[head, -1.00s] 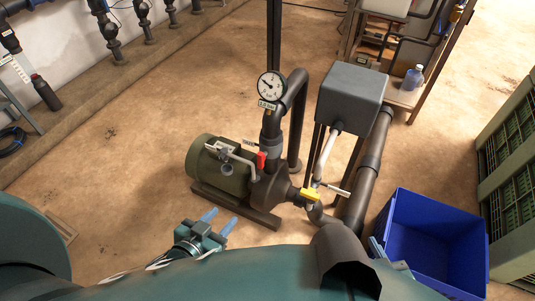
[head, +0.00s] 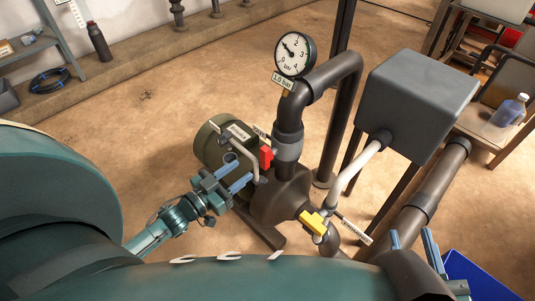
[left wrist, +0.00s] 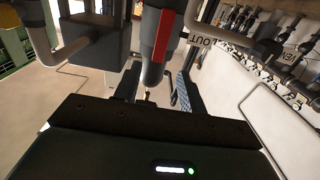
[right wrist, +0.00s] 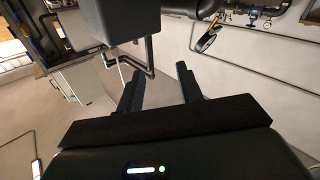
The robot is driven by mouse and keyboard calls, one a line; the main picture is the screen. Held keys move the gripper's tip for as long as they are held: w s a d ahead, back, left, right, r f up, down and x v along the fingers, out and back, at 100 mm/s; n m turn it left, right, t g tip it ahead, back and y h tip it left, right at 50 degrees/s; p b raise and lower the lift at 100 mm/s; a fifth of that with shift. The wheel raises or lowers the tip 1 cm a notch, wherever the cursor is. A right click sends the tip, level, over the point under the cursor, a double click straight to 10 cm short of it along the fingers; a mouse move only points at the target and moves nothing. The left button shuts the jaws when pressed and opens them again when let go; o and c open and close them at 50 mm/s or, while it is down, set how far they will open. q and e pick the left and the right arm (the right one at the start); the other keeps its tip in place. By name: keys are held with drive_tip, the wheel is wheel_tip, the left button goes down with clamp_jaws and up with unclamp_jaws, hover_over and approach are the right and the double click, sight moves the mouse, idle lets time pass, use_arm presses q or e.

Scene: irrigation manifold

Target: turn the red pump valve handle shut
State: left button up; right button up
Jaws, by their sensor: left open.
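The red valve handle (head: 266,158) is a small red piece beside the pump's upright pipe, just right of the green motor (head: 213,146). My left gripper (head: 236,173) is open, its blue fingers pointing at the pump, a short way left of the handle. In the left wrist view, a red strip on a dark part (left wrist: 165,35) lies ahead of the open fingers (left wrist: 156,84), with nothing visible between them. My right gripper (head: 413,240) is open and empty, low on the right near the large pipe; its spread fingers (right wrist: 158,85) show in the right wrist view.
A pressure gauge (head: 295,54) tops the upright pipe. A grey box (head: 424,92) stands right of it, and a blue crate (head: 487,277) is at lower right. Floor left of the motor is clear.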

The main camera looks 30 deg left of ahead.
sight(262, 155)
use_arm(q)
drive_tip(key=b+x, duration=0.2)
drive_tip(key=x, duration=0.8)
drive_tip(key=shift+w+d, duration=0.15)
clamp_jaws()
